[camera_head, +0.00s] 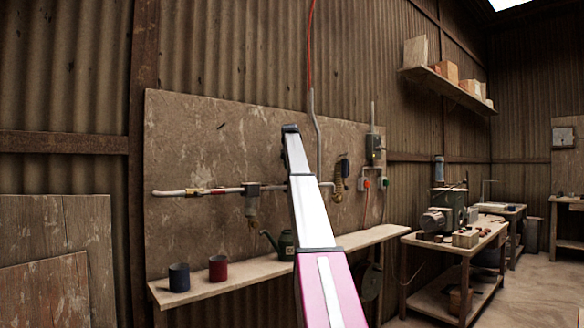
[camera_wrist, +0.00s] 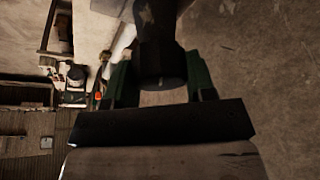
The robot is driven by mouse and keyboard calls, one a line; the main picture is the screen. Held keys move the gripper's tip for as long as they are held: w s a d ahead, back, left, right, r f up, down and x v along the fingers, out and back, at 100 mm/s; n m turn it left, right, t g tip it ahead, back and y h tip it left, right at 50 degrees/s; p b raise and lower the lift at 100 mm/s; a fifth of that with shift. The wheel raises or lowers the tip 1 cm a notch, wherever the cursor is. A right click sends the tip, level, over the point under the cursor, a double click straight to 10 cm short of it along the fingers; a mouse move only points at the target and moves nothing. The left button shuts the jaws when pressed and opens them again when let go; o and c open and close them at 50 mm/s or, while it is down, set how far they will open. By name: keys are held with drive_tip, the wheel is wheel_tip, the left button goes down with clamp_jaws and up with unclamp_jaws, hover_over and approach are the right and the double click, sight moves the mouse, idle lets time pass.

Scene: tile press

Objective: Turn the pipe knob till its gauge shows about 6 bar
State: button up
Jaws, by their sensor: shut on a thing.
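A pale pipe (camera_head: 222,190) runs across the brown board, with a grey fitting with a bowl (camera_head: 251,203) on it. My pink and silver arm covers the pipe to the right of that fitting, and my gripper is hidden behind the arm there. In the wrist view my gripper (camera_wrist: 160,84) has its green fingers on either side of a dark round part, which looks like the pipe knob (camera_wrist: 160,55). It is shut on that part. I cannot make out the gauge face or a reading in either view.
A narrow bench (camera_head: 222,281) below the board bears a dark blue cup (camera_head: 179,278), a red cup (camera_head: 218,268) and a green watering can (camera_head: 284,245).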

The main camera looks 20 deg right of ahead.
idle(0.3)
drive_tip(key=o, duration=0.9)
drive_tip(key=shift+o, duration=0.2)
drive_tip(key=v, duration=1)
drive_tip(key=shift+r, duration=0.4)
drive_tip(key=shift+s, duration=0.1)
